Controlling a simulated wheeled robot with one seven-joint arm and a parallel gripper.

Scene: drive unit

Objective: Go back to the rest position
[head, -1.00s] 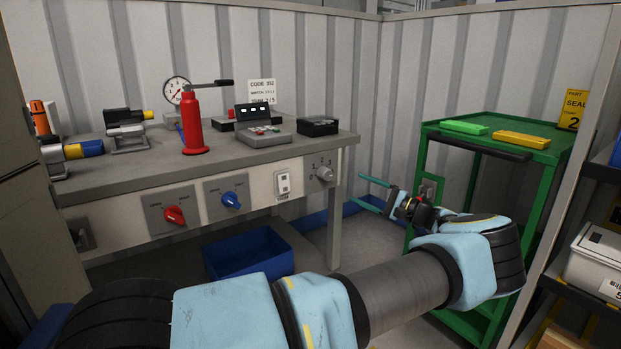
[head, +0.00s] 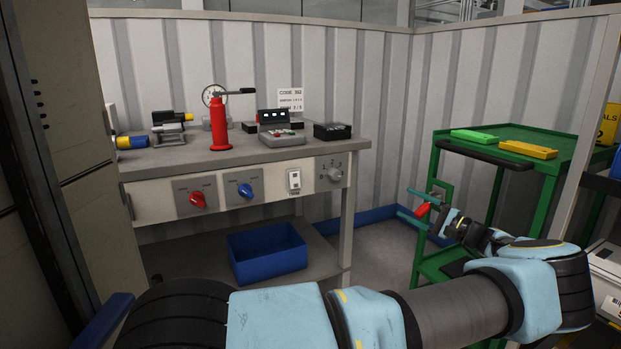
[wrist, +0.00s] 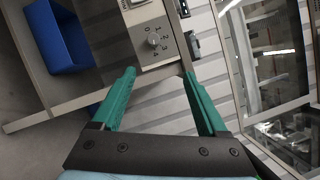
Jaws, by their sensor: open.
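My gripper (head: 412,203) is at the right of the head view, in front of the green cart and to the right of the workbench. Its two teal fingers are apart, with nothing visible between them. In the wrist view my gripper (wrist: 160,95) also shows open fingers, spread wide, with the bench front and its grey rotary knob (wrist: 153,40) beyond them. My pale blue arm stretches across the bottom of the head view.
The workbench (head: 330,150) carries a red pump (head: 219,125) and several devices. A blue bin (head: 268,255) sits on its lower shelf. The green cart (head: 560,148) holds a green block (head: 474,135) and a yellow block (head: 528,149). A cabinet (head: 60,120) stands close at left.

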